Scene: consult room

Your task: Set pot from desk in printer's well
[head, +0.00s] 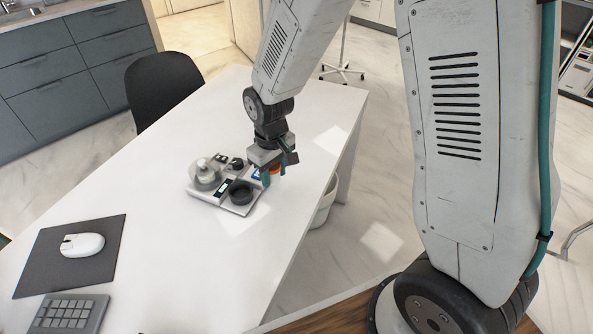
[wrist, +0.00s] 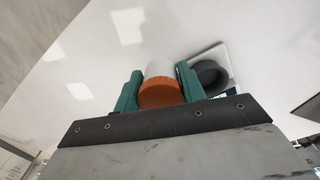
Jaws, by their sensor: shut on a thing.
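The pot (wrist: 160,93), white with an orange lid, is between the two teal fingers of my gripper (head: 274,170) in the wrist view. My gripper is shut on it. In the head view only a bit of its orange shows behind the fingers. The printer (head: 223,198) is a low grey-white device on the white desk (head: 185,260), with a small screen and a clear round part. Its well (head: 241,191) is a round black cup at its near right corner, just left of my gripper. The well (wrist: 210,75) also shows right of the pot in the wrist view. I cannot tell whether the pot touches the desk.
A mouse (head: 83,244) on a dark mat (head: 50,262) and a keypad (head: 68,314) lie at the desk's near left. A black chair (head: 160,88) stands at the far side. A white bin (head: 324,203) stands beyond the desk's right edge. The desk's middle is clear.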

